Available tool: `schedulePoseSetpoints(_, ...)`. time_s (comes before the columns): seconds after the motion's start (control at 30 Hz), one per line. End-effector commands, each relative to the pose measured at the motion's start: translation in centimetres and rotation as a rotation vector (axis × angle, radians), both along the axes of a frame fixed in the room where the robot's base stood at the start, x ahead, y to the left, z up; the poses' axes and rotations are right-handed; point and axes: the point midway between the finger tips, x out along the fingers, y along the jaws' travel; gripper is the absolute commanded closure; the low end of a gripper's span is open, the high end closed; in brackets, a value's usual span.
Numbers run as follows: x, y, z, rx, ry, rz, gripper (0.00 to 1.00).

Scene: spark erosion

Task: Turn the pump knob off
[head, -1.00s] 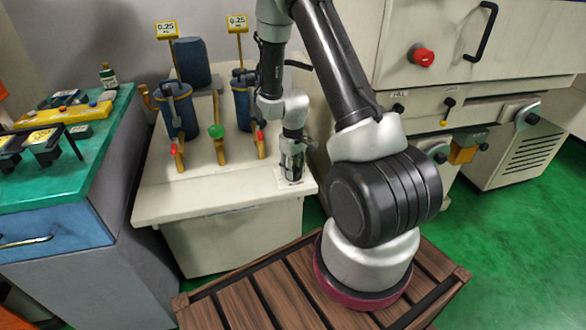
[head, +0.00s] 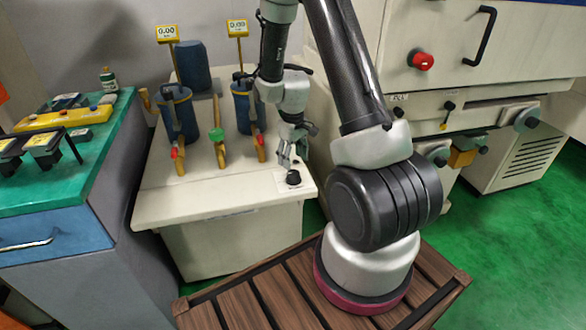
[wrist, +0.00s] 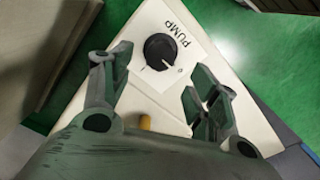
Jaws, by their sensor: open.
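The pump knob (head: 293,178) is a small black round knob on a white label at the front right corner of the cream tank unit's top. In the wrist view the knob (wrist: 160,51) sits beside the word PUMP, with its white mark appearing to face the printed 0. My gripper (head: 285,160) is just above the knob, open and empty. In the wrist view its two fingers are spread to either side of the knob, apart from it. Two yellow gauges, left (head: 167,32) and right (head: 237,27), show 0.00; the right one is less clear.
Two blue filter canisters, left (head: 179,115) and right (head: 242,108), stand behind the knob with red-handled valves. The cream machine (head: 380,75) stands close on the right, and a green-topped bench (head: 75,170) is on the left.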

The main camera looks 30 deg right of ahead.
Motion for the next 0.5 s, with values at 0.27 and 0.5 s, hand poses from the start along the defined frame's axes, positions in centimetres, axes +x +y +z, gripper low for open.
schedulePoseSetpoints(0.27, 0.1, 0.0, 4.8, 0.0, -0.001, 0.0, 0.4)
schedulePoseSetpoints(0.5, 0.0, 0.0, 5.6, 0.0, 0.0, 0.0, 0.4)
